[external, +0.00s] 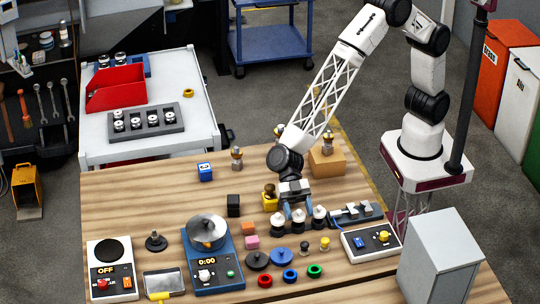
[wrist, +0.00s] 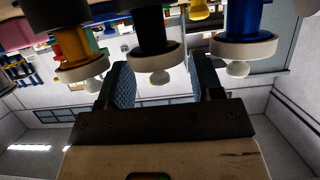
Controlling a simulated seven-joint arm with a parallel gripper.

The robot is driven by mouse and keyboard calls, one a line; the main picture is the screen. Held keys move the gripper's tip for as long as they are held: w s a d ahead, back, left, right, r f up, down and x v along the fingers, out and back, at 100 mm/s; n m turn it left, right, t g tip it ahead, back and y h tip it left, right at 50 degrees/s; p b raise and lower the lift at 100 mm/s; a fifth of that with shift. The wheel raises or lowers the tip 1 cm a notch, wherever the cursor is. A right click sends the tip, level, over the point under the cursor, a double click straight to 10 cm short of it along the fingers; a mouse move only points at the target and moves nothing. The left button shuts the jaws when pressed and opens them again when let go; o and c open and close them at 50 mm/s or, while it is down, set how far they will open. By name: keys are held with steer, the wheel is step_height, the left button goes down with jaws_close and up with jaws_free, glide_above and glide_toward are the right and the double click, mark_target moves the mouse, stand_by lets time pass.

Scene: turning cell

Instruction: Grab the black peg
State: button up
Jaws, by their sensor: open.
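The black peg (wrist: 153,28) shows upside down in the wrist view, with a white disc and a small white knob at its end. A yellow peg (wrist: 73,45) is to its left and a blue peg (wrist: 243,22) to its right, both with similar white ends. My gripper (wrist: 160,70) is open, with one finger on each side of the black peg's end in that view. Whether the fingers touch it is not clear. In the external view, my gripper (external: 298,208) is low at a row of three white-topped pegs, where the stem colours are hard to tell.
Left of the row, a yellow object (external: 270,196) and a black cube (external: 233,205) stand close by. Several coloured rings, including a green ring (external: 314,271), lie in front. A control box (external: 371,241) is at right, and a cardboard box (external: 327,163) is behind.

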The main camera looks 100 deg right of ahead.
steer(key=shift+c, duration=0.2)
steer(key=c, duration=0.8)
steer(key=shift+o, duration=0.2)
steer(key=shift+r, duration=0.1)
steer(key=shift+r, duration=0.7)
step_height(320, 180, up, 6)
steer(key=shift+f, duration=0.1)
steer(key=d, duration=1.8)
steer(key=shift+f, duration=0.2)
